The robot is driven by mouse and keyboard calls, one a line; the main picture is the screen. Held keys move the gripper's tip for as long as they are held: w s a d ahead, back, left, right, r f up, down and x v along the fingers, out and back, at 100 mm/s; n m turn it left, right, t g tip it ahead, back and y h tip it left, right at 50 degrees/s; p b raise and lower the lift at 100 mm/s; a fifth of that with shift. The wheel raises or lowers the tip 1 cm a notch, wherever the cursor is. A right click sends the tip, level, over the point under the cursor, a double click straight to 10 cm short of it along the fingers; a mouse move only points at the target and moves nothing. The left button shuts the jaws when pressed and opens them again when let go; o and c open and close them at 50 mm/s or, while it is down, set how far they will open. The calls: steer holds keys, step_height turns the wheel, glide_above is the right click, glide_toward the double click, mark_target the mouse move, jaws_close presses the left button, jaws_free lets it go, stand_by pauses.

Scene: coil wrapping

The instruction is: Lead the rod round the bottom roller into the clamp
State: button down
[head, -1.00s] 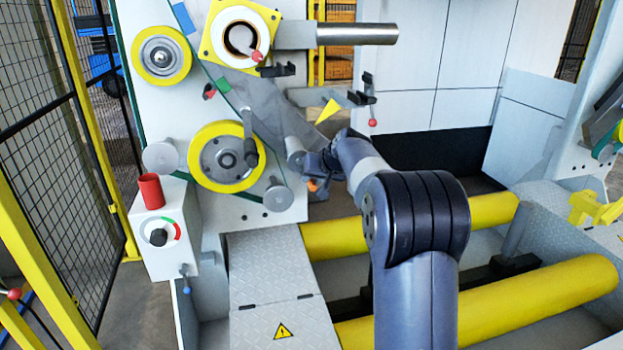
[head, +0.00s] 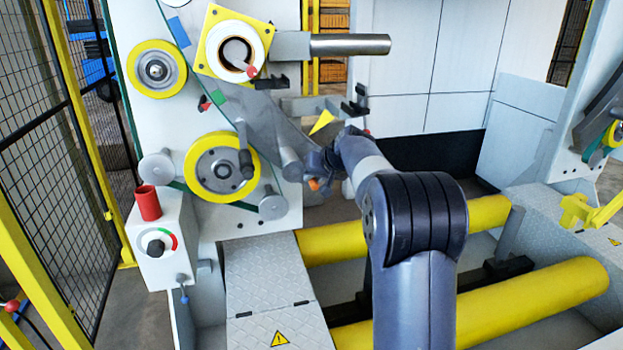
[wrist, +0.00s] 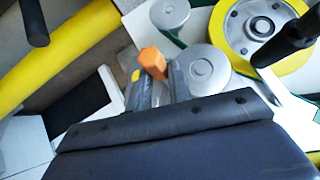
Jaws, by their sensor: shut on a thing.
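My gripper (head: 320,168) is right of the lower rollers on the pale machine panel. In the wrist view its two grey fingers (wrist: 158,90) are shut on an orange-tipped piece (wrist: 152,58), which I take to be the rod's end. The orange tip also shows in the head view (head: 314,184). The rest of the rod cannot be made out. The lowest small grey roller (head: 272,207) is to the left of and below my gripper. Another grey roller (head: 290,165) is just left of it. I cannot tell which fitting is the clamp.
A large yellow-rimmed wheel (head: 222,168) with a black handle is left of the grey rollers. A yellow flange (head: 210,40) and a steel bar (head: 350,45) are above. Yellow floor rollers (head: 400,230) lie below my arm. A control box (head: 165,225) is at left.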

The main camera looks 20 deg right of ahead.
steer(key=shift+d+r+p, duration=0.4)
steer(key=shift+d+r, duration=0.05)
steer(key=shift+r, duration=0.3)
steer(key=d+r+p, duration=0.4)
steer(key=r+p, duration=0.5)
steer(key=r, duration=0.2)
steer(key=shift+p, duration=0.3)
stand_by(0.6)
steer(key=shift+r, duration=0.15)
stand_by(0.4)
steer(key=d+r+p, duration=0.3)
steer(key=r+p, duration=0.5)
steer(key=r, duration=0.1)
steer(key=shift+d+p, duration=0.25)
steer(key=shift+p, duration=0.1)
steer(key=shift+d, duration=0.15)
stand_by(0.7)
